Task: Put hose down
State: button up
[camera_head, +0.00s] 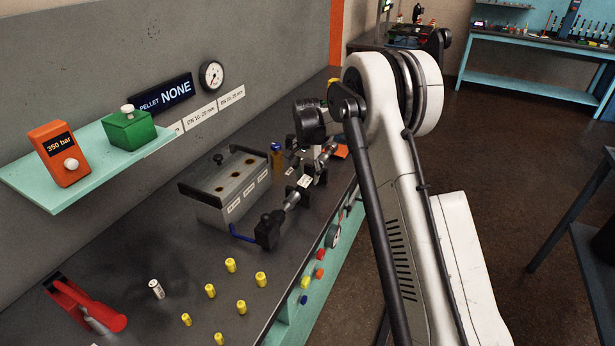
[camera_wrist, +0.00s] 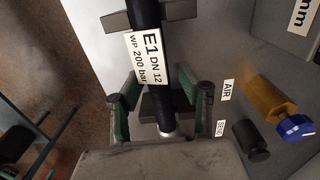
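The hose (camera_wrist: 151,40) is a dark tube with a white label reading E1 DN 12, WP 200 bar. In the wrist view it runs from the top edge down between my fingers, across grey supports, to a silvery end. My gripper (camera_wrist: 161,100) is open, with one green-padded finger on each side of the hose and visible gaps between them. In the head view the hose (camera_head: 305,181) shows only in part, with silvery fittings near the bench's right edge. My fingertips are hard to make out there. Whether the hose rests fully on the supports is unclear.
A brass fitting with a blue cap (camera_wrist: 285,115) and a black fitting (camera_wrist: 251,141) stand right of the hose. A grey box with holes (camera_head: 222,205) stands left of it. Several yellow fittings (camera_head: 231,265) and a red tool (camera_head: 88,308) occupy the near bench.

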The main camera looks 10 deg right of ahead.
aim_at(307, 176)
jog(key=shift+r+p, duration=0.6)
jog(key=shift+p, duration=0.05)
notch_tip(307, 176, up, 11)
jog(key=b, duration=0.1)
jog(key=s+r+n+t, duration=0.2)
jog(key=s+r, duration=0.8)
jog(key=r, duration=0.1)
jog(key=s+r+n+t, duration=0.2)
jog(key=s, duration=1)
jog(key=s+r+n+t, duration=0.1)
jog(key=s+r+n, duration=0.15)
jog(key=s, duration=0.95)
jog(key=s+f+n+t, duration=0.1)
jog(key=s+f, duration=0.5)
jog(key=s, duration=0.6)
jog(key=shift+t, duration=0.7)
